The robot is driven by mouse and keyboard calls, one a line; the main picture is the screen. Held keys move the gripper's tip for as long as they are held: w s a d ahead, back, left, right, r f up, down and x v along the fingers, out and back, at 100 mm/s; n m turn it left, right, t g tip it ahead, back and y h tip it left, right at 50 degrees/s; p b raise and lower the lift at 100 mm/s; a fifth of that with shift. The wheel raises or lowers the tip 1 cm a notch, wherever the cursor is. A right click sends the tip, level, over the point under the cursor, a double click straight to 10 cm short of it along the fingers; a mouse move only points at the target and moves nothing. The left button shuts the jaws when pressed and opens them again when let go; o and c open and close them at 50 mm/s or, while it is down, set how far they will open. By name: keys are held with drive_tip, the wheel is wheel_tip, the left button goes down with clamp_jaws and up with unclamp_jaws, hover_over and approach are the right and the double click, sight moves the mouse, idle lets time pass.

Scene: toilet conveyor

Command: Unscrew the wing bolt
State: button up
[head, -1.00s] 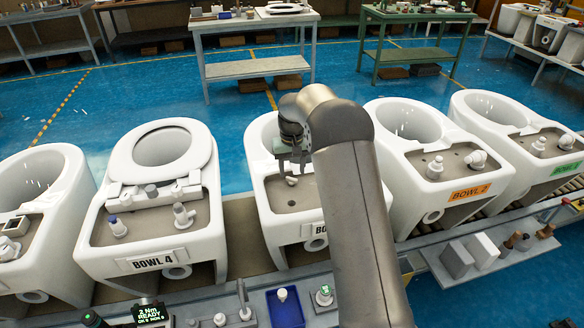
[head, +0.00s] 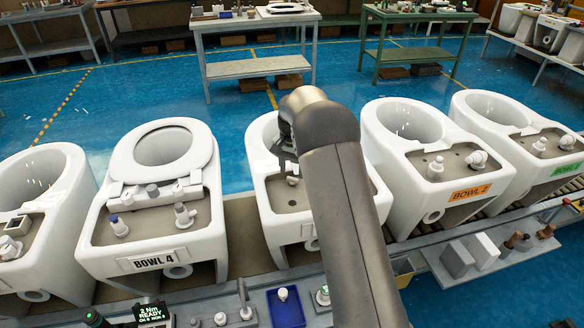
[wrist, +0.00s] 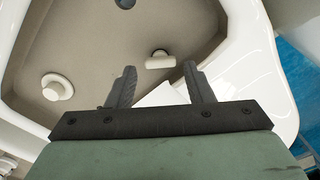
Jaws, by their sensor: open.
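The middle bowl (head: 278,226) stands below my arm, with a beige recessed deck at its near end. A small white T-shaped piece, which looks like the wing bolt (wrist: 159,57), stands on that deck in the wrist view. A small pale fitting also shows just below my gripper in the head view (head: 293,181). My gripper (wrist: 158,76) is open and empty. Its two dark fingers point toward the wing bolt, which lies just beyond the tips and roughly between their lines. A round white knob (wrist: 57,87) sits on the deck to the left.
Bowl 4 (head: 154,264), with a seat on it, stands to the left, and Bowl 2 (head: 468,192) to the right. A blue tray (head: 285,309) holding a white piece lies on the front ledge. A torque display (head: 152,313) reads 2 Nm READY.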

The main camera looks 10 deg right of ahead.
sight(293, 179)
drive_tip(key=shift+f+b, duration=0.9)
drive_tip(key=shift+f, duration=0.7)
drive_tip(key=c, duration=0.8)
drive_tip(key=n, duration=0.4)
drive_tip(key=shift+d+n, duration=0.1)
drive_tip(key=shift+n, duration=0.2)
drive_tip(key=n, duration=0.5)
